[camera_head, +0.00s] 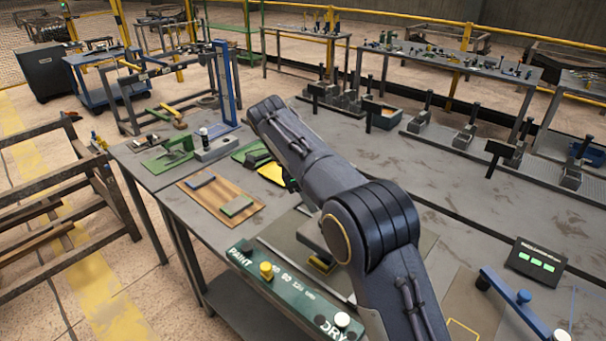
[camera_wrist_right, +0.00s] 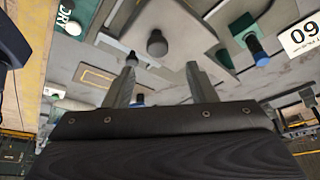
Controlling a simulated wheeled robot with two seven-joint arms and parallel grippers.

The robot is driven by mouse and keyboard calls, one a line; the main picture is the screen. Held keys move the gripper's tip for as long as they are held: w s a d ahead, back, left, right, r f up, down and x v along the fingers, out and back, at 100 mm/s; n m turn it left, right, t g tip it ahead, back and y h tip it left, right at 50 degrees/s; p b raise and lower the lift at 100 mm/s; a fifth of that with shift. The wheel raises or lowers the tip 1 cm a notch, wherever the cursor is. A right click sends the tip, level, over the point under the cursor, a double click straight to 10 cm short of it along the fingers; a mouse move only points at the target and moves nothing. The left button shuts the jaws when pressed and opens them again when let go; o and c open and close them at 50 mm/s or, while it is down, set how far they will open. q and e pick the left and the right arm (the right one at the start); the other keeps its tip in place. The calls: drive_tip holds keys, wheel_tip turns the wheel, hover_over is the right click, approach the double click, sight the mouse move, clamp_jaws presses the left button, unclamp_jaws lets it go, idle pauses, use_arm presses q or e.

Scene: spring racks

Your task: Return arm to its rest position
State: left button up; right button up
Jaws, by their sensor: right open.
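My right arm (camera_head: 375,235) comes in from the bottom of the head view and reaches up over the grey workbench (camera_head: 460,190). Its gripper cannot be made out there. In the right wrist view my right gripper (camera_wrist_right: 161,85) shows two grey fingers standing well apart. Nothing is between them. The view is tilted, and fixtures of the bench show beyond the fingertips. My left gripper is in neither view.
A green PAINT/DRY panel (camera_head: 290,290) with a yellow and a white knob lies beside my arm. A blue bar (camera_head: 515,300), a small display (camera_head: 536,262), a wooden board (camera_head: 220,200) and several black-handled fixtures stand on the bench. Open bench surface lies right of my arm.

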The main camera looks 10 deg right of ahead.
drive_tip(key=s+d+r+n+t+y, duration=0.1)
drive_tip(key=s+d+r+n+y, duration=0.2)
drive_tip(key=s+d+n+y, duration=0.7)
drive_tip(key=s+d+f+n+t+h, duration=0.1)
drive_tip(key=s+f+n+t, duration=0.1)
drive_tip(key=s, duration=1)
drive_tip(key=s+d+f+n+t, duration=0.1)
drive_tip(key=s+f+n+t, duration=0.2)
drive_tip(key=s, duration=0.9)
drive_tip(key=shift+s+f+n+h, duration=0.4)
drive_tip(key=shift+f+n, duration=0.5)
drive_tip(key=shift+n, duration=0.1)
